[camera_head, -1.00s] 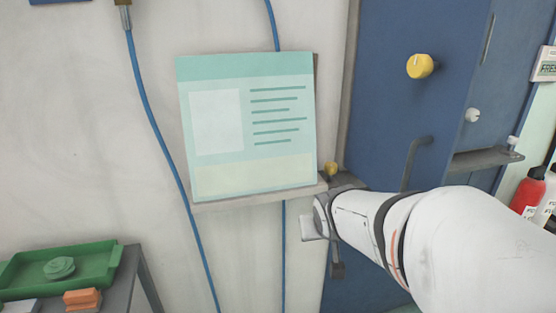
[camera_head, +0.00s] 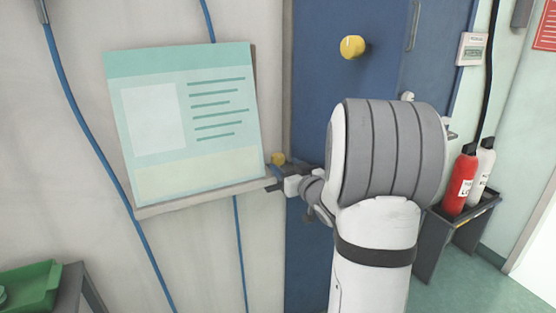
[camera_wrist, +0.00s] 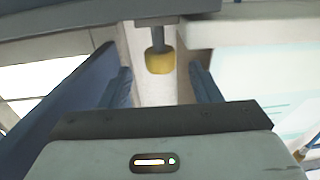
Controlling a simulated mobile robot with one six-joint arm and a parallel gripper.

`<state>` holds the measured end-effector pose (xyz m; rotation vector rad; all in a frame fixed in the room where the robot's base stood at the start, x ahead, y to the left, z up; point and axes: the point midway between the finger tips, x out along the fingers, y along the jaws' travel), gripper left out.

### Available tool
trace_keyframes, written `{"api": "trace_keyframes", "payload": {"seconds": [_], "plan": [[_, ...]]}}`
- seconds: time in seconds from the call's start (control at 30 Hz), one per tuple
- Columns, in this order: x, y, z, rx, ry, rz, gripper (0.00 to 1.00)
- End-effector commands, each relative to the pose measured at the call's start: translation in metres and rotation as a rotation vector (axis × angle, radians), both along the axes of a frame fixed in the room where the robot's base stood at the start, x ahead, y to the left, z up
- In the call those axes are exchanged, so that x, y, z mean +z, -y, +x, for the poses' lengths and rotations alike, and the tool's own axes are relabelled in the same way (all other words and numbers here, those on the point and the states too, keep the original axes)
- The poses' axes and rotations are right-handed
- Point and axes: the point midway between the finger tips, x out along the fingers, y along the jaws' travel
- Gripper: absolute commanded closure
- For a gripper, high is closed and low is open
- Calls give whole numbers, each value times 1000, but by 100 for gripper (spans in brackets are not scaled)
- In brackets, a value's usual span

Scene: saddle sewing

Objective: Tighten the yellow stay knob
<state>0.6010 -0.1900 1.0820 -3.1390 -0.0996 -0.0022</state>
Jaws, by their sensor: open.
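A small yellow knob (camera_head: 278,158) sits at the right end of the ledge under the pale green board, beside the blue door. In the wrist view the yellow knob (camera_wrist: 160,61) hangs on a short grey stem. My gripper (camera_wrist: 160,72) is open, with one dark blue finger on each side of the knob and a gap to both. In the head view my gripper (camera_head: 278,184) is at the ledge's right end, just below the knob, partly hidden by my wrist. A larger yellow knob (camera_head: 352,46) is on the blue door. I cannot tell from its looks which is the stay knob.
The pale green board (camera_head: 185,120) leans on the ledge (camera_head: 200,200) left of my gripper. Blue cables (camera_head: 85,130) run down the wall. A red bottle (camera_head: 459,181) and a white one stand in a dark bin at right. A green tray (camera_head: 28,290) is at lower left.

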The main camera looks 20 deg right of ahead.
Motion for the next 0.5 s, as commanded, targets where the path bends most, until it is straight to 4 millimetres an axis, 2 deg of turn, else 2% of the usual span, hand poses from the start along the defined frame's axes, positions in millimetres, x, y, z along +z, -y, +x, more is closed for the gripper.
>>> {"api": "trace_keyframes", "payload": {"seconds": [0.1, 0.23, 0.5], "plan": [[1, -2, 21, 3, 0, 0, 43], [1, -4, 40, 2, -1, -1, 43], [0, -5, 56, 0, -1, -1, 43]]}}
